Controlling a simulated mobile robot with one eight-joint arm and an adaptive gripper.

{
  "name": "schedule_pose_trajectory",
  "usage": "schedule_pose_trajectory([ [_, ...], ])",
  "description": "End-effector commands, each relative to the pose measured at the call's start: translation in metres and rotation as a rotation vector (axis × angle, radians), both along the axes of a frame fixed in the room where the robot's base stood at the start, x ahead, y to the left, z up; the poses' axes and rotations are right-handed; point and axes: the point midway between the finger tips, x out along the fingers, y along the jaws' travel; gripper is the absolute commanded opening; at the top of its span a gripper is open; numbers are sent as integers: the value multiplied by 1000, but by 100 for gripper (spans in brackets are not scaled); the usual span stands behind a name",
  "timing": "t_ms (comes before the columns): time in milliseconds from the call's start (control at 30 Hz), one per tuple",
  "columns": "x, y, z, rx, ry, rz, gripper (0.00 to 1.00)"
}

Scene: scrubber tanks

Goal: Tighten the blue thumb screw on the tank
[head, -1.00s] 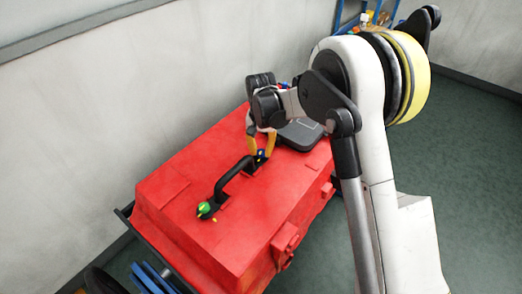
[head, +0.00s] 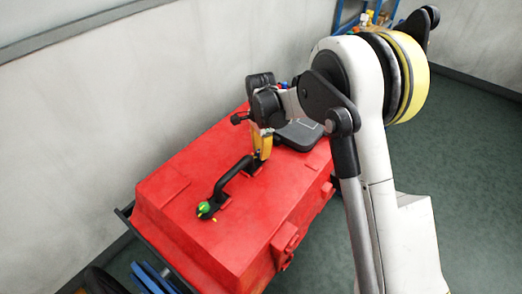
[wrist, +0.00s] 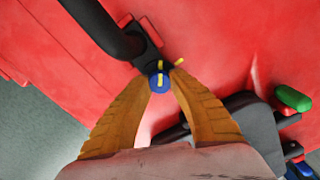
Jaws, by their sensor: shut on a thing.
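The red tank (head: 180,220) lies on a cart against the wall, with a black handle (head: 232,180) along its top. The blue thumb screw (wrist: 159,84) sits at one foot of the handle in the wrist view, with a yellow mark across it. A second yellow mark (wrist: 180,62) sticks out beside it at an angle. My gripper (wrist: 163,86) has its two yellow fingers closed on the blue screw from both sides. In the head view my gripper (head: 262,155) hides the screw. A green thumb screw (head: 204,207) is at the handle's near foot.
A black lidded part (head: 300,134) sits on the tank just beyond my gripper, close to one finger in the wrist view. A green piece (wrist: 292,97) lies beside it. The wall (head: 110,100) runs close along the tank's left side.

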Motion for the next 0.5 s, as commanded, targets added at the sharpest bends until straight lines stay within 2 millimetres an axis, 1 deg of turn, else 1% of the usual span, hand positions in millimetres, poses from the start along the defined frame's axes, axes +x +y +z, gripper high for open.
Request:
schedule_pose_trajectory([
  [500, 1, 1, 1, 1, -1, -484, 0],
])
